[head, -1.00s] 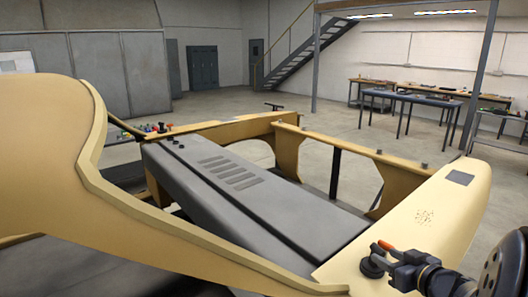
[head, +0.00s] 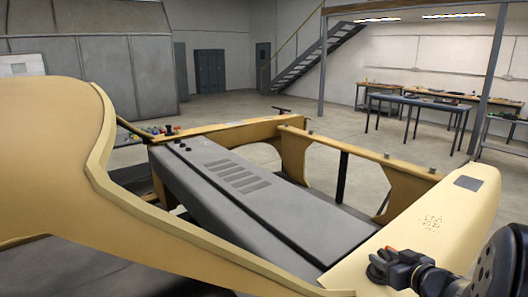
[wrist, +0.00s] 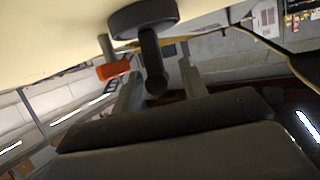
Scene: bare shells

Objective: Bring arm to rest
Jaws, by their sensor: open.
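My gripper (head: 384,263) is at the lower right of the head view, close over the beige panel (head: 452,212). In the wrist view its two fingers stand apart, so my gripper (wrist: 158,78) is open. A dark round disc with a stem (wrist: 152,58) shows between and beyond the fingers, against the beige surface. An orange piece (wrist: 113,69) is beside the left finger. Whether the fingers touch the stem cannot be told.
A beige shell with a high curved side (head: 45,135) and a grey slotted cover (head: 245,205) fills the foreground. Open floor lies between.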

